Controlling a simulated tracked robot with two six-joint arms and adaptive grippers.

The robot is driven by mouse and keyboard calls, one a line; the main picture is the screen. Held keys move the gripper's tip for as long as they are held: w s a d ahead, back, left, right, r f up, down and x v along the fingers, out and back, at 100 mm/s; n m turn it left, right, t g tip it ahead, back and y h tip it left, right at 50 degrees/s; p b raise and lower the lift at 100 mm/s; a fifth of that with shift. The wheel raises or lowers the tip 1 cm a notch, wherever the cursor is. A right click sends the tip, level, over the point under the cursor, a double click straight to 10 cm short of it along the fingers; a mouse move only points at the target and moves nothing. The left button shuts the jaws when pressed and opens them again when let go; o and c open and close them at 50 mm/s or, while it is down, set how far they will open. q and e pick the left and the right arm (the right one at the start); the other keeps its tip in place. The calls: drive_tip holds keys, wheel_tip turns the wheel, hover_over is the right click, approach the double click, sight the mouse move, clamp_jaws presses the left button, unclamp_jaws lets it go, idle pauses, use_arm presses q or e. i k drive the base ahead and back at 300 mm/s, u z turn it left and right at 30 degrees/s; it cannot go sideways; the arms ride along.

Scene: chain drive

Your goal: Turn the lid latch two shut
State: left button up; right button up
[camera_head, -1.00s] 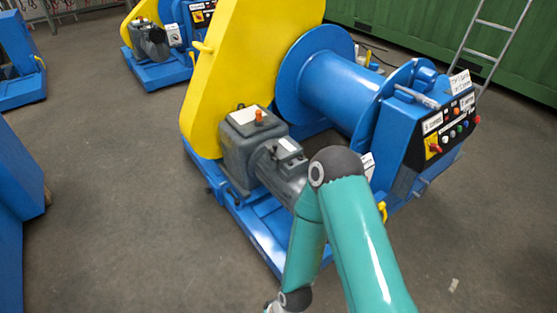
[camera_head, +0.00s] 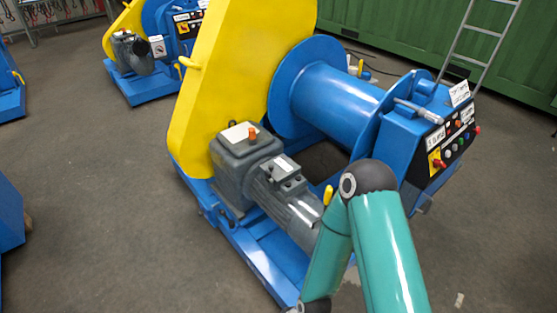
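The large yellow chain guard (camera_head: 240,70) stands upright on the near blue machine. A small yellow handle (camera_head: 188,64) sticks out from its left edge; I cannot tell whether it is a lid latch. A yellow lever (camera_head: 328,194) shows beside the grey motor (camera_head: 285,195), next to my arm; what it belongs to is unclear. No latch can be told for certain as latch two. One teal arm of mine reaches in from the bottom right, its elbow in front of the machine's near right side. Its far end leaves the bottom edge. Neither gripper is in view.
The blue drum (camera_head: 335,100) and a control box (camera_head: 440,140) with coloured buttons are on the machine's right. Another blue machine (camera_head: 150,85) stands behind left. A ladder (camera_head: 485,40) leans by a green container (camera_head: 420,30). The floor (camera_head: 90,190) at left is mostly clear.

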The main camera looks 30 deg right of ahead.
sight(267, 173)
drive_tip(key=z, duration=0.05)
drive_tip(key=i, duration=1.15)
drive_tip(key=u, duration=0.3)
